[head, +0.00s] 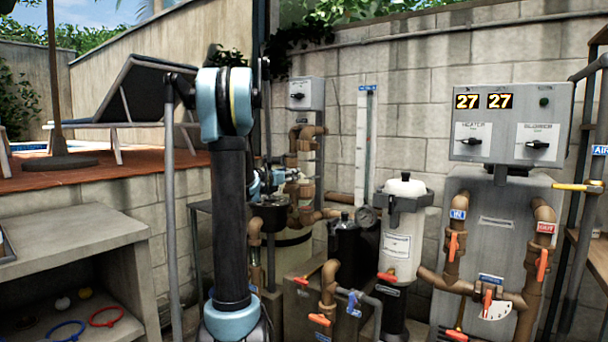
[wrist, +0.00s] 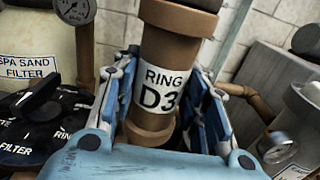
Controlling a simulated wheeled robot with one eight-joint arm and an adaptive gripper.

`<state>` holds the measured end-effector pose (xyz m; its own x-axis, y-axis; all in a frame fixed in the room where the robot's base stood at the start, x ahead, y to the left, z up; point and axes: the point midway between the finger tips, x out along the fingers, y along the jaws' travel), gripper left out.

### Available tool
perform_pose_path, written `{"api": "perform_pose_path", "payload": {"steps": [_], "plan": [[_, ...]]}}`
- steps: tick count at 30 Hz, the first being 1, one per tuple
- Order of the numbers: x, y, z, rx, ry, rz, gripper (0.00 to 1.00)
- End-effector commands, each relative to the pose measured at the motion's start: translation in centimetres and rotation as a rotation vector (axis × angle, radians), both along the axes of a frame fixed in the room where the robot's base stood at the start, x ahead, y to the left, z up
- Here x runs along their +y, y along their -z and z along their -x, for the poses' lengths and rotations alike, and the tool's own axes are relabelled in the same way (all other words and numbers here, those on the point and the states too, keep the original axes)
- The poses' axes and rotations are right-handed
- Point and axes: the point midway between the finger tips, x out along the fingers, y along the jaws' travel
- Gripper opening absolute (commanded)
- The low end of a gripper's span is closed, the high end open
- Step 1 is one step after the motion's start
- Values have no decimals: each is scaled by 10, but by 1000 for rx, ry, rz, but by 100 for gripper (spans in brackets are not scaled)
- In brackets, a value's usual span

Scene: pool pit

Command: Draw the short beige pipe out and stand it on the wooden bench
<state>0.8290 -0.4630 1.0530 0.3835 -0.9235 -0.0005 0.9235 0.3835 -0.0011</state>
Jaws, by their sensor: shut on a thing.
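In the wrist view a short brown-beige pipe (wrist: 153,121) with a white label reading RING D3 stands slightly tilted in the picture between the fingers of my gripper (wrist: 166,92). The blue and grey fingers are closed against it on both sides, around the label. The pipe has a wider collar above the label. Its upper end meets another brown part with a dark joint line; I cannot tell whether they are apart. In the head view my gripper (head: 267,183) is small among the brown pipework, and the held pipe is hard to pick out. I cannot identify a wooden bench for certain.
A spa sand filter (wrist: 28,62) with a gauge is left of the pipe. A white-topped canister (head: 401,238) and a grey heater cabinet (head: 490,225) stand to the right. Brown pipes with orange handles crowd the front. A grey open shelf unit (head: 70,235) is at left.

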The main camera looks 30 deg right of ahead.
Motion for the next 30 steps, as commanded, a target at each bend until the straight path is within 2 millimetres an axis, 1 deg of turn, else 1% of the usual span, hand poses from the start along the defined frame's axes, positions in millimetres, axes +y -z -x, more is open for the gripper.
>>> {"api": "perform_pose_path", "payload": {"steps": [21,30], "plan": [[26,0,10,0,-1,0,19],[28,0,11,0,0,0,19]]}}
